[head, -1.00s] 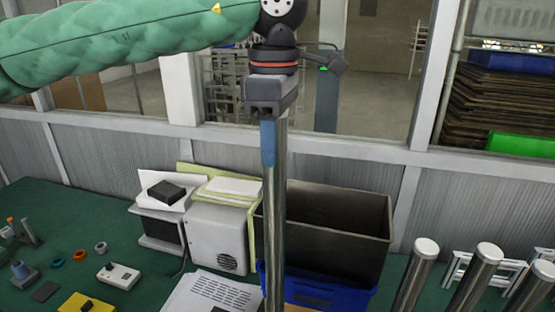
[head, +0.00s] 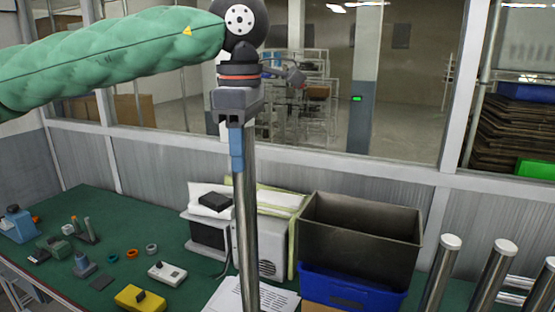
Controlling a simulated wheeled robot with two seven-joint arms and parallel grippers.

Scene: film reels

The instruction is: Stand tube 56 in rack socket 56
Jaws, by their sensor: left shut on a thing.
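My left gripper (head: 236,118) is shut on the top of a long metal tube (head: 245,215) with a blue band near its upper end. The tube hangs almost upright, tilted slightly, in front of the workbench; its lower end is cut off by the picture's bottom edge. Several metal tubes with pale caps stand at the lower right, such as one metal tube (head: 441,275). White rack bars (head: 515,290) show beside them. No socket number can be read. My right gripper is not in view.
A dark bin (head: 360,235) sits over a blue crate (head: 350,288) right of the held tube. A white device (head: 270,250) and papers (head: 225,298) are behind it. Small parts and a yellow box (head: 139,298) lie on the green bench (head: 60,215) at left.

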